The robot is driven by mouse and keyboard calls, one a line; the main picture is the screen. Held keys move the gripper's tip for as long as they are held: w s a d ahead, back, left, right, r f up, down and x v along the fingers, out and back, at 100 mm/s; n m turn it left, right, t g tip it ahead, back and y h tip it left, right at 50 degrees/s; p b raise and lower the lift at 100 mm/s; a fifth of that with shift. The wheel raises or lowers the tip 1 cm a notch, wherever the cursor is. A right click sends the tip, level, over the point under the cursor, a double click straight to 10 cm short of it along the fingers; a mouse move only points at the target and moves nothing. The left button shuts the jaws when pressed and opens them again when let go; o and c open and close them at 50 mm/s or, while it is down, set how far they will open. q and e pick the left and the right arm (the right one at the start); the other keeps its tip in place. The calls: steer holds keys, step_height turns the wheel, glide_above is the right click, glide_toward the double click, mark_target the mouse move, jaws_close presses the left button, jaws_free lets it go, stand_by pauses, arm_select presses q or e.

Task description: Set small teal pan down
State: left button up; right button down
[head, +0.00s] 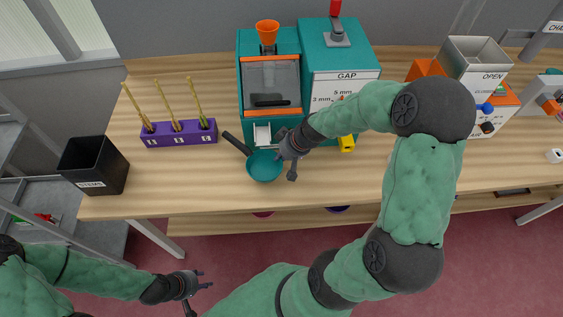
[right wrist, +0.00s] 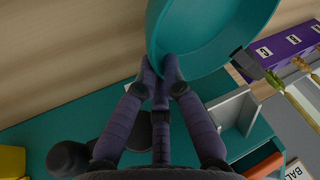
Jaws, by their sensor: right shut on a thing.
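The small teal pan (head: 264,167) has a dark handle (head: 237,143) that points up and left. It is at the front of the table, in front of the teal machine's white chute. My right gripper (head: 283,153) is shut on the pan's right rim. In the right wrist view the fingers (right wrist: 162,75) pinch the rim of the pan (right wrist: 215,35). I cannot tell whether the pan's bottom touches the table. My left gripper (head: 199,284) is low at the left, off the table, with its fingers apart and nothing between them.
A purple rack (head: 179,134) with wheat ears stands left of the pan. A black STEMS bin (head: 94,166) is at the table's left end. The teal machine (head: 262,125) and GAP box (head: 337,62) stand behind. Bare tabletop (head: 195,180) lies left of the pan.

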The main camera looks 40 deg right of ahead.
step_height(320, 180, down, 4)
steer(key=shift+w+d+r+b, duration=0.15)
steer(key=shift+r+b, duration=0.1)
steer(key=shift+b, duration=0.35)
steer(key=shift+f, duration=0.15)
steer(key=c, duration=1.4)
jaws_free()
steer(key=shift+o, duration=0.2)
steer(key=shift+r, duration=0.35)
steer(key=p+v, duration=0.2)
steer(key=v, duration=0.9)
steer(key=shift+s+r+p, duration=0.25)
steer(key=shift+r+p, duration=0.05)
steer(key=shift+p, duration=0.05)
